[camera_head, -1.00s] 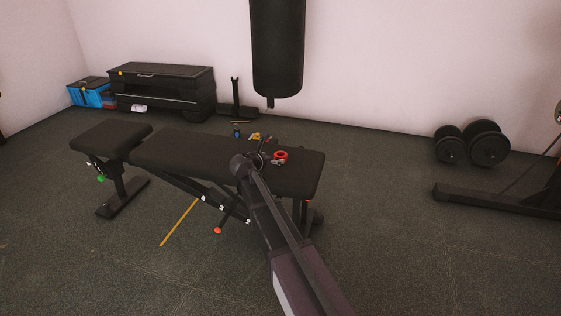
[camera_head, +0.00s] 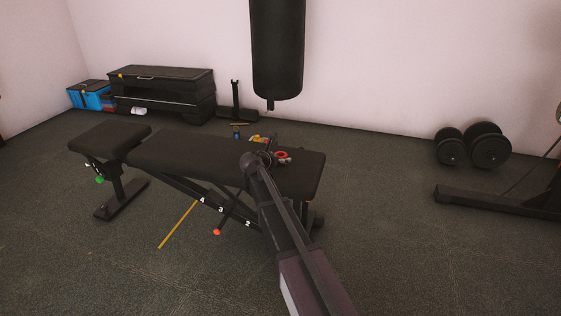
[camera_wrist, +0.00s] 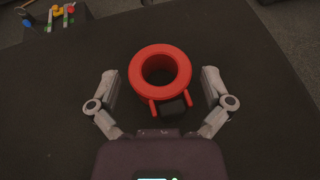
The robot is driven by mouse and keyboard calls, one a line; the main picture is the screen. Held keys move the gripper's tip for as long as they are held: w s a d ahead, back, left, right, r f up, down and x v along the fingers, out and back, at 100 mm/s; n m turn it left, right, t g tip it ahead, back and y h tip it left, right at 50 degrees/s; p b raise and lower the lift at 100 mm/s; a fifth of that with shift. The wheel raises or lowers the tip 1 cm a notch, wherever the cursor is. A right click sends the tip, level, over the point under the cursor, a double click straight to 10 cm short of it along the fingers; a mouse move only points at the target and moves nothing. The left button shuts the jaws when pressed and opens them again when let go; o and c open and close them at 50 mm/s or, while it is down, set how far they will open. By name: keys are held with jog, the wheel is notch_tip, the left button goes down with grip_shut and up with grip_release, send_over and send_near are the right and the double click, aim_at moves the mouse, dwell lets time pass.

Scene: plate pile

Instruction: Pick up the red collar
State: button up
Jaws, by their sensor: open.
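The red collar (camera_wrist: 139,89) is a thick red ring with two short prongs and a small black block at its near side. It lies on the black bench pad (camera_wrist: 60,110). In the wrist view it sits between the two open grey fingers of my gripper (camera_wrist: 160,88), with gaps on both sides. Whether the fingers are level with the collar is unclear.
Small colourful items (camera_wrist: 46,14) lie past the pad's far edge in the wrist view. A black punching bag (camera_head: 277,50) hangs behind the bench. Dumbbells (camera_head: 472,146) stand on the floor at right. Much of the pad left of the collar is bare.

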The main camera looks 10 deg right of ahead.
jog(key=shift+w+d+f, duration=0.1)
jog(key=shift+w+d, duration=0.05)
jog(key=shift+d, duration=0.05)
dwell(0.4)
jog(key=c, duration=1.1)
